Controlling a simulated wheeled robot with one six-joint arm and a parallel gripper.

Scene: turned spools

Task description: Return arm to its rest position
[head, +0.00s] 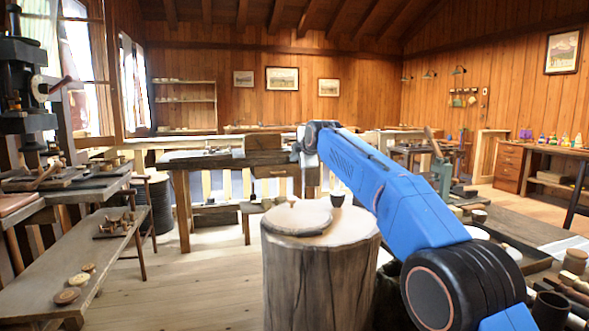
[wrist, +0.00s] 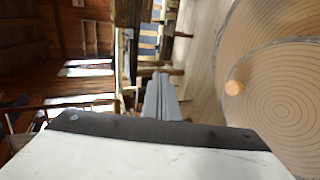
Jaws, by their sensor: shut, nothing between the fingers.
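My blue arm reaches up and left across the head view, and its dark wrist end stands above the tree stump (head: 318,275). My gripper (wrist: 160,80) shows in the wrist view as two grey fingers close together, shut and empty. In the head view its fingers cannot be made out clearly. The gripper touches nothing that I can see.
A low bench (head: 95,262) with wooden discs (head: 67,296) is at left, beside a dark press (head: 22,85). A workbench (head: 215,160) stands behind the stump. A cluttered table (head: 535,232) is at right. The plank floor (head: 200,285) left of the stump is clear.

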